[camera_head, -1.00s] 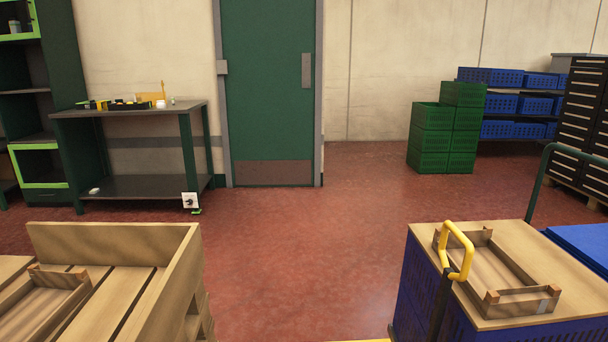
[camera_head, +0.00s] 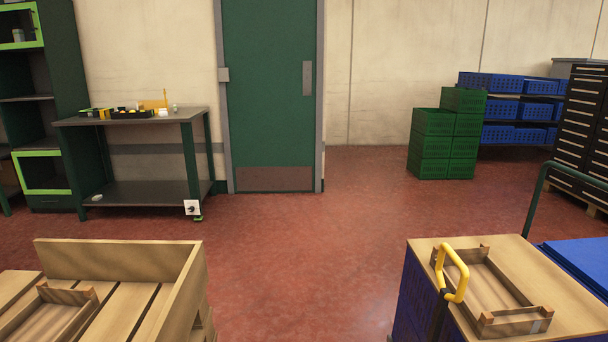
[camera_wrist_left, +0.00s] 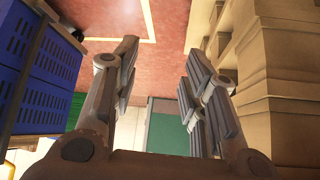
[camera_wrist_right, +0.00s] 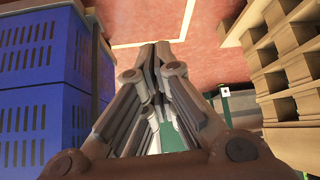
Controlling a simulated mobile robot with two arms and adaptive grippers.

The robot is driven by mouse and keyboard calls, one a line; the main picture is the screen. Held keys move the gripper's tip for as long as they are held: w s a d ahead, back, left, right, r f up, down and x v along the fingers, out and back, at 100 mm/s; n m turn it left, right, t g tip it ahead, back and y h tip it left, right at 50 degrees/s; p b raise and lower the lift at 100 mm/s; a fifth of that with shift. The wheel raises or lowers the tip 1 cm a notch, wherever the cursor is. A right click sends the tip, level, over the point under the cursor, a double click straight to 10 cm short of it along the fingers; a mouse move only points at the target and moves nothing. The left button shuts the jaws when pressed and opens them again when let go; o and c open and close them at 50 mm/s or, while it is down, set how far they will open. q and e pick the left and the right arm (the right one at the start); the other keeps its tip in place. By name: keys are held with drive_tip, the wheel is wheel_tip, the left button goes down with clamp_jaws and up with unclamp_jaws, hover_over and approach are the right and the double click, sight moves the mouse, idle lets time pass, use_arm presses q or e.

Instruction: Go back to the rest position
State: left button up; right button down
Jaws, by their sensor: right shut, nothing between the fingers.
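My left gripper (camera_wrist_left: 160,75) is open and empty in the left wrist view, its two fingers well apart over the red floor. My right gripper (camera_wrist_right: 156,55) is shut in the right wrist view, its fingers together with nothing between them. Neither gripper shows in the head view. Blue crates (camera_wrist_left: 45,70) stand left of the fingers in the left wrist view and wooden pallets (camera_wrist_right: 285,70) stand right of them in the right wrist view. Both grippers are apart from these.
A wooden pallet box (camera_head: 120,260) with a small wooden tray (camera_head: 85,300) is at the front left. A wood-topped blue crate stack (camera_head: 570,290) with another tray (camera_head: 485,322) and a yellow handle (camera_head: 463,275) is at the front right. Red floor (camera_head: 300,260) lies clear between them.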

use_arm(q)
drive_tip(key=s+a+f+g+p, duration=0.2)
drive_tip(key=s+f+g+p, duration=0.1)
drive_tip(key=s+f+p, duration=0.65)
use_arm(e)
drive_tip(key=s+d+f+g, duration=0.2)
drive_tip(key=s+f+g, duration=0.1)
drive_tip(key=s+f, duration=0.65)
use_arm(q)
drive_tip(key=s+a+f+g+p, duration=0.1)
drive_tip(key=s+p, duration=0.2)
drive_tip(key=s, duration=0.3)
drive_tip(key=s+a+f+g+y+p, duration=0.1)
drive_tip(key=s+a+f+p, duration=0.1)
drive_tip(key=s, duration=0.5)
drive_tip(key=s+a+f+g+p, duration=0.1)
drive_tip(key=s+p, duration=0.3)
drive_tip(key=s, duration=0.2)
drive_tip(key=shift+s+a+f+g, duration=0.15)
drive_tip(key=shift+s+f+g, duration=0.15)
use_arm(e)
drive_tip(key=s+d+f+g, duration=0.1)
drive_tip(key=s+d+f, duration=0.1)
drive_tip(key=s, duration=0.8)
drive_tip(key=s+d+f+g+h, duration=0.1)
drive_tip(key=s+d+f+g, duration=0.1)
drive_tip(key=s, duration=0.7)
drive_tip(key=shift+s+d+f+g, duration=0.15)
drive_tip(key=shift+s+f+g, duration=0.15)
drive_tip(key=shift+s, duration=0.05)
